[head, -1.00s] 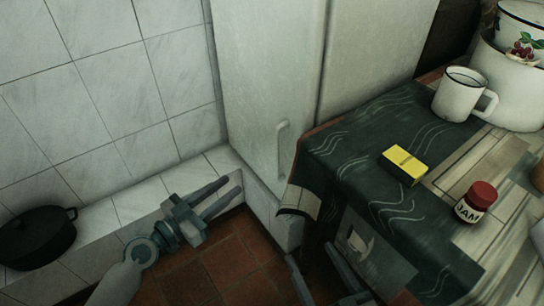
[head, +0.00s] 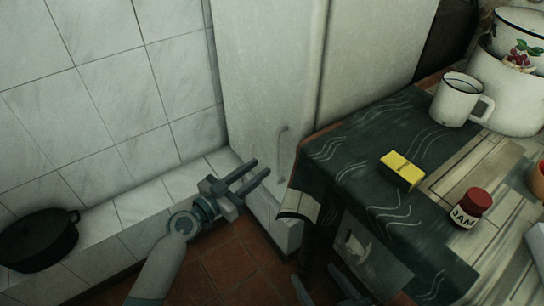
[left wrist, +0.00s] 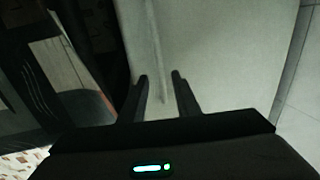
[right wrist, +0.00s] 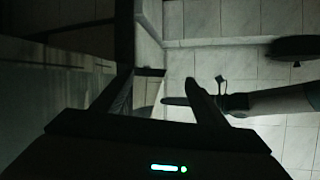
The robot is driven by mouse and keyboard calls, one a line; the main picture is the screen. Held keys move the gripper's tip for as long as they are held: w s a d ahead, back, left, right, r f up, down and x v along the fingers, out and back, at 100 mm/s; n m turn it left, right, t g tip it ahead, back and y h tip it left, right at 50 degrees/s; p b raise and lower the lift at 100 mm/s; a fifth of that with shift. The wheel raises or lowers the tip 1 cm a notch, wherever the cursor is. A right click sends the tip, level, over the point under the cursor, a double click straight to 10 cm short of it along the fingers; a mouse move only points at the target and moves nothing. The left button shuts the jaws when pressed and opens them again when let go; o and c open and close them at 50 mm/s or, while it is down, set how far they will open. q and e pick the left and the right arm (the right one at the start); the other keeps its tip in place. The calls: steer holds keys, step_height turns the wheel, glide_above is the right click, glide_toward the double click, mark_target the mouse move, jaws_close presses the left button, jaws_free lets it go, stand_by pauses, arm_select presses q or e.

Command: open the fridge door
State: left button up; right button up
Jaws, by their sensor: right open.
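The fridge (head: 370,50) is pale and stands in the corner. Its door (head: 262,90) appears shut. The door's thin vertical handle (head: 283,148) is near the lower right of the door panel. My left gripper (head: 262,166) is open and empty, just left of and below the handle, apart from it. In the left wrist view, the handle bar (left wrist: 157,50) runs down the pale door between the open fingers (left wrist: 160,80). My right gripper (head: 313,272) is open and low at the table's near side; its fingers also show in the right wrist view (right wrist: 160,76).
A table with a dark patterned cloth (head: 340,170) stands right of the fridge door, close to the handle. It holds a mug (head: 457,102), a yellow box (head: 401,172), a jam jar (head: 470,208) and pots (head: 508,95). A black pot (head: 38,240) sits on the tiled ledge at left.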

arm_select(q)
steer(key=x, duration=0.7)
jaws_close()
